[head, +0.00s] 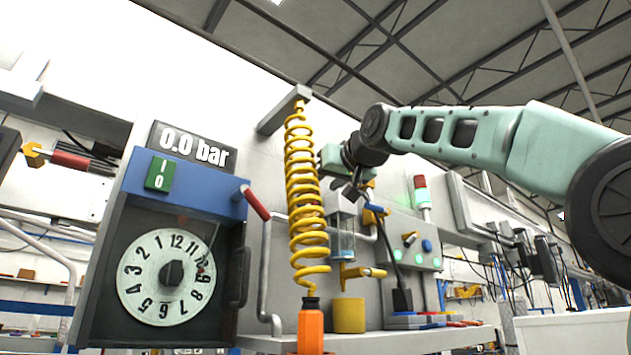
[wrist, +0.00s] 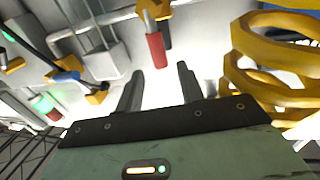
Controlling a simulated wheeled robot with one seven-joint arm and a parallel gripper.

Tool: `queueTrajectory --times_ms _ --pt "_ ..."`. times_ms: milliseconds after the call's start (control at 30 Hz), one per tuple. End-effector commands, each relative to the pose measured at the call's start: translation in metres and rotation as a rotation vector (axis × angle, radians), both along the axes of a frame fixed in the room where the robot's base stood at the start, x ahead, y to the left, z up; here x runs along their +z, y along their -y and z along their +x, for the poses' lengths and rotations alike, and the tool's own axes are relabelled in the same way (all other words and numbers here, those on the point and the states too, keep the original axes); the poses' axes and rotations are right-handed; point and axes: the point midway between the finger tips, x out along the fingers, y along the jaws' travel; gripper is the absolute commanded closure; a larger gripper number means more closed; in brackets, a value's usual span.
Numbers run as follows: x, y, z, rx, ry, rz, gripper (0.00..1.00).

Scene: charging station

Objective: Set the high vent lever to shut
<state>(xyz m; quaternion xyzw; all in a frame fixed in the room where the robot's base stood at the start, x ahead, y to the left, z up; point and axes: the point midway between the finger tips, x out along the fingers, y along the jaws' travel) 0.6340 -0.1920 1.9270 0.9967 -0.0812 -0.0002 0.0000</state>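My gripper (head: 350,193) is raised by the wall panel, just right of the yellow coiled hose in the head view. In the wrist view my gripper (wrist: 158,78) has its two dark fingers apart with nothing between them. A red-handled lever (wrist: 156,50) on an orange valve fitting (wrist: 157,9) lies just beyond the fingertips, roughly in line with the gap. It looks apart from the fingers. I take it for the high vent lever; in the head view my gripper and the hose hide it. The wrist picture appears upside down.
The yellow coiled hose (head: 305,190) hangs close to my gripper and fills the right of the wrist view (wrist: 250,60). A blue-handled valve (head: 375,214) and a yellow valve (head: 358,272) sit below. The chamber (head: 225,195) with dial stands left; its display reads 0.0 bar.

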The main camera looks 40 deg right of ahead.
Motion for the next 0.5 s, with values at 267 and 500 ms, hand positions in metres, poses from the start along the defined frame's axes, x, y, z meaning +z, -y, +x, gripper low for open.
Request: queueTrajectory --times_ms 267,500 --pt "0.002 0.007 0.045 0.0 -0.002 0.0 0.62" --pt "0.0 0.009 0.056 0.0 0.0 0.001 0.62"
